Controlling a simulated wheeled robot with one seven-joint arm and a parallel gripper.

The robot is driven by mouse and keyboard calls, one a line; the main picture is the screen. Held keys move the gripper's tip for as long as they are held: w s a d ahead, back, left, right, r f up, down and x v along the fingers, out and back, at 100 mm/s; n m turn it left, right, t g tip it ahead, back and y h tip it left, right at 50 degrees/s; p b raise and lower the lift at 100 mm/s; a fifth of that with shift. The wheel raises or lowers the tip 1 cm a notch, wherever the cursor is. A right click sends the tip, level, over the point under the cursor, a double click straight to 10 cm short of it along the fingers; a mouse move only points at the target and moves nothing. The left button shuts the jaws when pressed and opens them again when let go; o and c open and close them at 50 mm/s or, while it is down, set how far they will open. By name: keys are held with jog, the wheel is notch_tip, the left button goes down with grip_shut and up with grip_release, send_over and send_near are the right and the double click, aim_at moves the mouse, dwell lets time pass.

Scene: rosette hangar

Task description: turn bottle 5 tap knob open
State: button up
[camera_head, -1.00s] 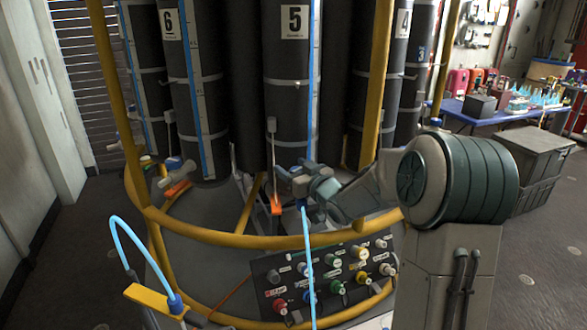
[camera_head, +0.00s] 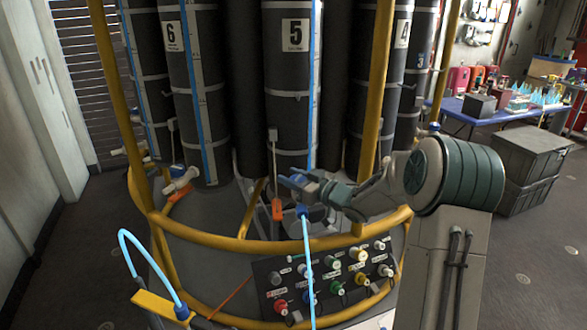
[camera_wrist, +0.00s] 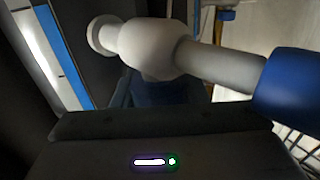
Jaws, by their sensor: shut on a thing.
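Bottle 5 (camera_head: 289,95) is a tall black cylinder with a white number label, upright in a yellow-railed rack. My gripper (camera_head: 298,184) is at its foot, among the tap parts. In the wrist view the white tap body (camera_wrist: 150,46) and its grey spout cross the top, with a blue fitting (camera_wrist: 288,88) at the right. A dark blue tap knob (camera_wrist: 155,91) sits below the tap body, at my jaws (camera_wrist: 152,104). The jaws are shut on it, and partly hide it. The knob's exact angle is hard to tell.
A yellow rail (camera_head: 240,245) curves in front of the bottles. A light-blue tube (camera_head: 309,265) hangs from a blue fitting below my gripper, before a panel of coloured knobs (camera_head: 323,277). An orange-tipped lever (camera_head: 277,208) hangs just left. Bottle 6 (camera_head: 203,100) stands left.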

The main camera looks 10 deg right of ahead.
jog(key=shift+s+a+n+g+y+p, duration=0.1)
jog(key=shift+s+n+g+y+p, duration=0.05)
jog(key=shift+n+g+y+p, duration=0.95)
jog(key=shift+s+a+n+g+y+p, duration=0.15)
jog(key=shift+n+g+y+p, duration=0.55)
jog(key=shift+g, duration=0.7)
jog(key=shift+n, duration=0.3)
jog(key=o, duration=1)
jog(key=shift+b+v, duration=0.85)
jog(key=shift+v, duration=2.95)
